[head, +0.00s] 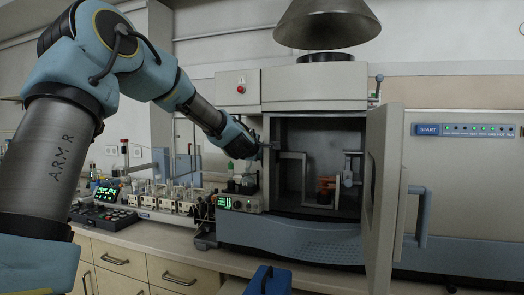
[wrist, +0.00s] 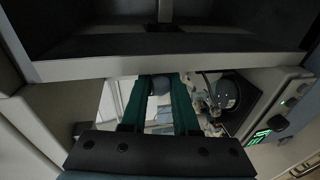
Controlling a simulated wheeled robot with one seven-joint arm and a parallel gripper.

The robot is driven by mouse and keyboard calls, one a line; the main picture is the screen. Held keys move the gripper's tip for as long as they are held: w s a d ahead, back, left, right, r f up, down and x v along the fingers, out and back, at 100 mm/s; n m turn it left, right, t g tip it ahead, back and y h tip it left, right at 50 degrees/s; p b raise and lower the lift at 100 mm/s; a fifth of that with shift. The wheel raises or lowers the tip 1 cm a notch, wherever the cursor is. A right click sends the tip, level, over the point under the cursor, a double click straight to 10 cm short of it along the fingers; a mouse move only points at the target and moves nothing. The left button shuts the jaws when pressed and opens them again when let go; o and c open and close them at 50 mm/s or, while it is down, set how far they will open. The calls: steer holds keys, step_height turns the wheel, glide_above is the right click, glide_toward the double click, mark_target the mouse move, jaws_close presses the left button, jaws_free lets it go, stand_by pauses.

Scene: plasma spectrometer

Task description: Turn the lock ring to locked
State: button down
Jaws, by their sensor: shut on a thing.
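My gripper (head: 268,146) is at the left edge of the instrument's open chamber (head: 290,130), above the small unit with a green display. Only part of this piece shows between the fingertips. I cannot tell from its shape whether it is the lock ring, and no lock marking is readable. In the head view the fingertips are small and dark, and the held part is not clear there.
The chamber door (head: 385,190) stands open at the right, with a blue handle (head: 421,205). A grey bracket and an orange part (head: 326,187) are inside the chamber. The pump unit (head: 240,202) stands below my gripper. Bottles and trays (head: 170,195) line the bench at left.

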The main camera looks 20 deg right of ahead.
steer(key=c, duration=0.7)
jaws_free()
steer(key=shift+b+v, duration=2.75)
steer(key=shift+v, duration=2.65)
